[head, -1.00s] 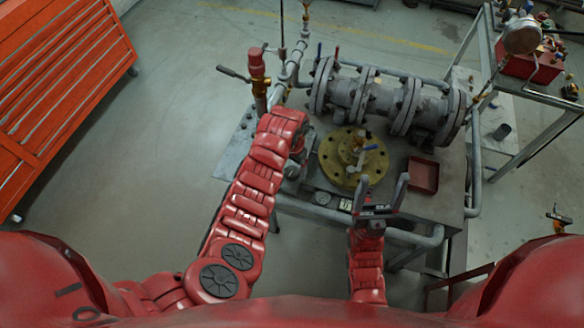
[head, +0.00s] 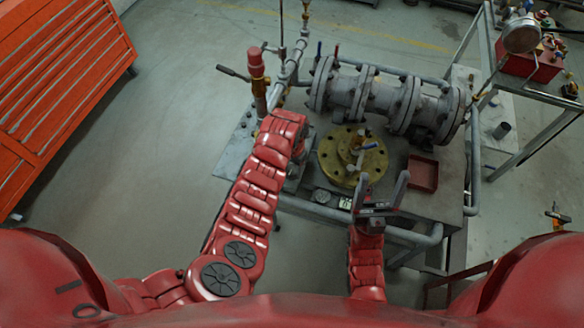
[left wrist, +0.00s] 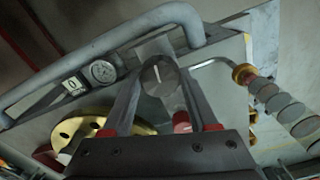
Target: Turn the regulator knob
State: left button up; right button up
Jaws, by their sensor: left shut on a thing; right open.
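The grey, round, faceted regulator knob (left wrist: 160,78) shows in the left wrist view. My left gripper (left wrist: 163,92) has one finger on each side of it and is shut on it. In the head view my left arm reaches to the near left side of the valve bench and hides the knob and most of the left gripper (head: 298,152). My right gripper (head: 382,190) is open and empty, with its two fingers apart, in front of the yellow flange (head: 334,164).
A pressure gauge (left wrist: 102,71) sits beside a thick grey pipe (left wrist: 110,38). A red-topped brass valve (head: 257,72) stands left of the large grey flanged pipe (head: 350,90). A small red tray (head: 423,173) lies on the bench. An orange cabinet (head: 60,70) stands far left, with clear floor between.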

aim_at(292, 169)
pick_arm(q)
jog(key=shift+c, duration=0.3)
jog(key=shift+n, duration=0.6)
jog(key=o, duration=1.4)
jog(key=shift+c, duration=0.2)
jog(key=shift+r, duration=0.15)
notch_tip(292, 169, up, 5)
jog(key=b, duration=0.3)
notch_tip(292, 169, up, 12)
jog(key=p, duration=0.5)
